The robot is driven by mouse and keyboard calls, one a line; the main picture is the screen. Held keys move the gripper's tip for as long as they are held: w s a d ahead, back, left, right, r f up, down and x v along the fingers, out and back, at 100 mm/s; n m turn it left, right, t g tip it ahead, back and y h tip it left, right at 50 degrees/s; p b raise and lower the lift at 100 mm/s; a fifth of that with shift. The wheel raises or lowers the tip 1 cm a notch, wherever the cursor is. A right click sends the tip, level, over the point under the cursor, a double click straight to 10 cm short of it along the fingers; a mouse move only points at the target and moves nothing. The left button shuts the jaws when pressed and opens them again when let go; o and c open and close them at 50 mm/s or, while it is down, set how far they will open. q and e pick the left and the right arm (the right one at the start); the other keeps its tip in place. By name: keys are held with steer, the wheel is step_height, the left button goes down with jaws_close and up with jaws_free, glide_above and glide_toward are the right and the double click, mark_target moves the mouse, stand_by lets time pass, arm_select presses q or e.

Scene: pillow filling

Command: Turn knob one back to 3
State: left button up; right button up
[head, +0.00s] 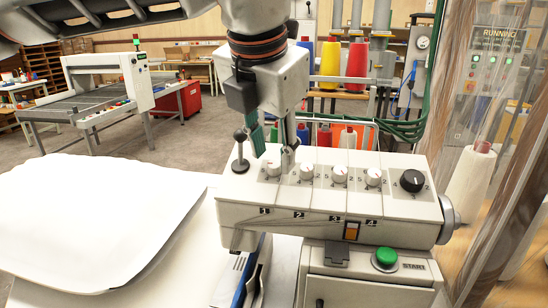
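The control panel (330,212) is a white box with four numbered white knobs on top. Knob one (272,169), above label 1, is the leftmost. My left gripper (273,152) points down over it, its two fingers apart, one on each side just above or around the knob. I cannot tell whether the fingertips touch it. The pointer and dial numbers of knob one are too small and partly covered to read. Knob two (306,172), knob three (339,175) and knob four (373,178) stand to the right. My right gripper is not in view.
A black lever (240,150) stands close left of knob one. A larger black knob (411,181) is at the panel's right end. A white pillow (90,220) lies at left.

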mark_target(274, 168)
arm_select(q)
steer(key=shift+x, duration=1.15)
jaws_close()
steer(key=shift+n, duration=0.3)
